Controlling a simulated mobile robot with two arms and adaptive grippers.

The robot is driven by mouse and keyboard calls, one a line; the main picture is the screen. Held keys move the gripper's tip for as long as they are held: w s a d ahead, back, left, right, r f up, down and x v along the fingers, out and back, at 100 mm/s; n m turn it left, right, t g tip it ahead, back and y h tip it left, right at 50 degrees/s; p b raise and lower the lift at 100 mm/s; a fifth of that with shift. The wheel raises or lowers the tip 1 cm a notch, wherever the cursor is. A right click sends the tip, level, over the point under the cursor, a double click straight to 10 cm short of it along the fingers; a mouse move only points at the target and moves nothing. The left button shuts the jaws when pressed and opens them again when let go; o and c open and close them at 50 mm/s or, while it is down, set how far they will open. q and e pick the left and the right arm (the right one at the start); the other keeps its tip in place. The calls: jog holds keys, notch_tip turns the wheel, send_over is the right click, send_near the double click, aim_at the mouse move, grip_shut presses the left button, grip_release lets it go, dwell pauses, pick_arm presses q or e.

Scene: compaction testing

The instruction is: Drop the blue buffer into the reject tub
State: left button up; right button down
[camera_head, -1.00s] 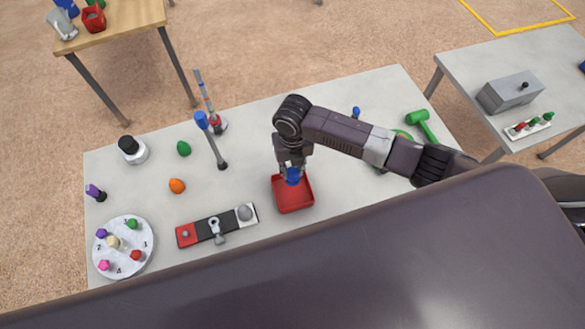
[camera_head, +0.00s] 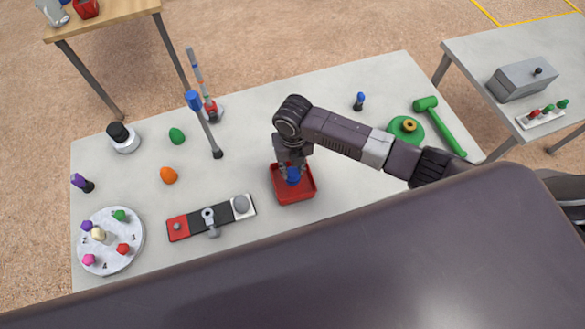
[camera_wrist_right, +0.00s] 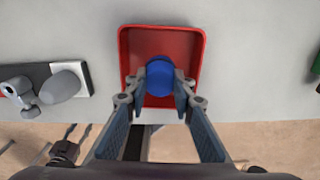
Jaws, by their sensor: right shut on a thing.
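The blue buffer (camera_head: 293,176) is a small blue piece held between the fingers of my right gripper (camera_head: 291,171). It also shows in the right wrist view (camera_wrist_right: 160,77), between the two fingertips (camera_wrist_right: 160,88). The reject tub is an open red tub (camera_head: 300,197) near the front middle of the table; it shows in the wrist view too (camera_wrist_right: 201,50). The buffer is over the tub, within its walls as seen from above. I cannot tell whether it touches the floor. My left gripper is not in view.
A black, red and white fixture (camera_head: 188,225) lies left of the tub. A round white numbered plate (camera_head: 130,255) with several coloured pegs is at the left. A blue-topped rod (camera_head: 207,130) stands behind. A green disc (camera_head: 406,133) and green hammer (camera_head: 440,125) are at the right.

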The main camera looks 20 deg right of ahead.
jog(key=c, duration=1.6)
grip_release()
jog(key=shift+r+p, duration=1.5)
jog(key=shift+p, duration=0.25)
notch_tip(320, 180, up, 6)
jog(key=p, duration=0.5)
jog(key=shift+f, duration=0.15)
notch_tip(320, 180, up, 2)
jog(key=shift+r+p, duration=0.15)
jog(key=shift+p, duration=0.3)
